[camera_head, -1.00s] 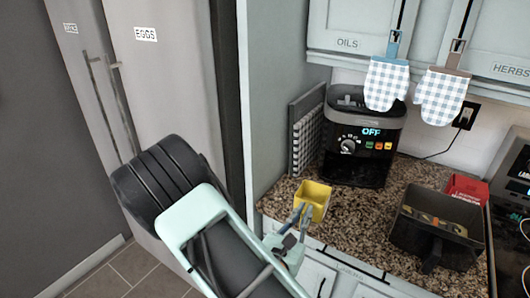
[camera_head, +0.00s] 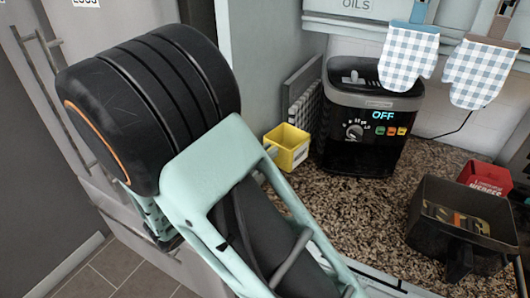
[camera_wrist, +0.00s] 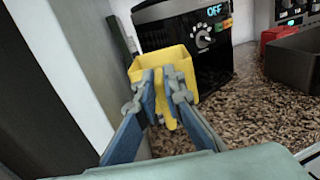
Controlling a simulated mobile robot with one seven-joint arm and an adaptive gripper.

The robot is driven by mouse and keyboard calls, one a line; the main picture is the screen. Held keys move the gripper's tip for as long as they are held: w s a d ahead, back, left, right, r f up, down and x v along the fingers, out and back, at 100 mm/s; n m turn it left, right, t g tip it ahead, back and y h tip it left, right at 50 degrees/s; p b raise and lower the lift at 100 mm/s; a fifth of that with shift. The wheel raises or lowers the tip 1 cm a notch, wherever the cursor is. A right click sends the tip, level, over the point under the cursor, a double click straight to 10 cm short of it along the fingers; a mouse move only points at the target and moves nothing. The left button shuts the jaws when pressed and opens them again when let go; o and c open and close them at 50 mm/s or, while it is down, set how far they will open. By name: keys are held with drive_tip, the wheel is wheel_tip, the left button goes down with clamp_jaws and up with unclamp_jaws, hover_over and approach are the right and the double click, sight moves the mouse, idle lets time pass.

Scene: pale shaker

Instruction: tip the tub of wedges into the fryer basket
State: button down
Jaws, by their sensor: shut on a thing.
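My gripper (camera_wrist: 165,84) is shut on a yellow tub (camera_wrist: 174,63), its blue-grey fingers on the near side. In the head view the yellow tub (camera_head: 288,148) is roughly upright beside the grey wall, left of the fryer; its visible inside looks empty. My arm hides most of the gripper there. A red tub (camera_head: 487,176) marked WEDGES stands at the right, partly hidden behind the black fryer basket (camera_head: 433,226). The basket sits on the counter and holds some yellow and brown pieces that I cannot make out clearly.
The black fryer (camera_head: 368,120) reads OFF and stands at the back of the speckled counter (camera_head: 370,210). A grey rack (camera_head: 300,100) leans by the wall. Oven mitts (camera_head: 408,57) hang above. The counter between fryer and basket is clear.

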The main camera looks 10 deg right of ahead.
wheel_tip(320, 180, down, 12)
drive_tip(key=b, duration=0.8)
drive_tip(key=shift+w+f, duration=0.1)
drive_tip(key=shift+f, duration=0.35)
drive_tip(key=shift+f, duration=0.65)
idle(3.9)
drive_tip(key=c, duration=2)
unclamp_jaws()
drive_tip(key=shift+o, duration=0.3)
drive_tip(key=o, duration=0.5)
drive_tip(key=shift+o, duration=0.2)
drive_tip(key=shift+a, duration=0.15)
drive_tip(key=v, duration=0.7)
